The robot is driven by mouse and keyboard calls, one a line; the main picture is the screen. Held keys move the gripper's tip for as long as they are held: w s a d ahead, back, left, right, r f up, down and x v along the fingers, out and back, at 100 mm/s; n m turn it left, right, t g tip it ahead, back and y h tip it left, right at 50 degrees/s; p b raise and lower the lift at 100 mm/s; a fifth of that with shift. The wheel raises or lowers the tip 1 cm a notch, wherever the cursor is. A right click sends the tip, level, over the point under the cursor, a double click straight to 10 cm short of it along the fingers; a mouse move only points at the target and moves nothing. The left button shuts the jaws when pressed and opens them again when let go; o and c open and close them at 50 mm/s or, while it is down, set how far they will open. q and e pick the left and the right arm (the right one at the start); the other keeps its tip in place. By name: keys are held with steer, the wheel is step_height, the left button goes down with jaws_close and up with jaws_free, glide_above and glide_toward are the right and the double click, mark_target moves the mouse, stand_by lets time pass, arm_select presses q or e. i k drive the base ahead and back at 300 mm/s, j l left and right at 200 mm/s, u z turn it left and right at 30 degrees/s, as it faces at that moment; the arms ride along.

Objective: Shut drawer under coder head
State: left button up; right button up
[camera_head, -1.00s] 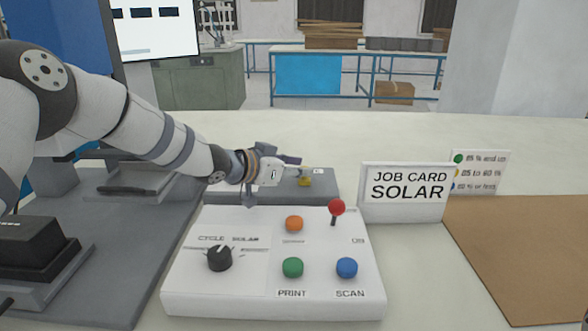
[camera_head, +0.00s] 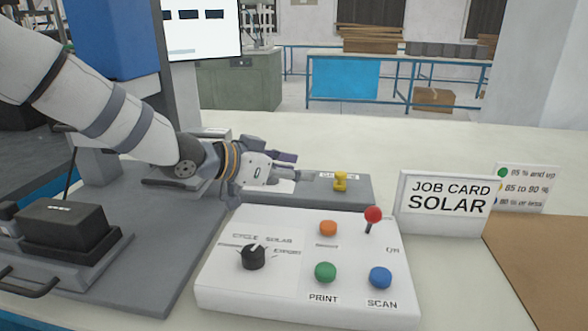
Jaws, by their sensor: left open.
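My left gripper (camera_head: 285,168) reaches in from the left, with its fingers pointing right. It is open and appears empty, over the left part of a low grey unit (camera_head: 358,194). That unit has a white label and a yellow knob (camera_head: 340,181); the fingers are left of the knob and apart from it. A grey column (camera_head: 182,85) stands behind my left arm. I cannot tell for certain which part is the coder head or its drawer. My arm hides much of the area at the column's foot. My right gripper is not in view.
A white control panel (camera_head: 289,285) with a dial, buttons and a red-topped lever stands in front. A job card sign (camera_head: 443,205) reads SOLAR. A black block (camera_head: 62,226) sits on a grey base at left. A brown mat (camera_head: 545,255) lies at right. The bench behind is clear.

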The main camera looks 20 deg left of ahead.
mark_target(53, 266)
steer(key=k, duration=1)
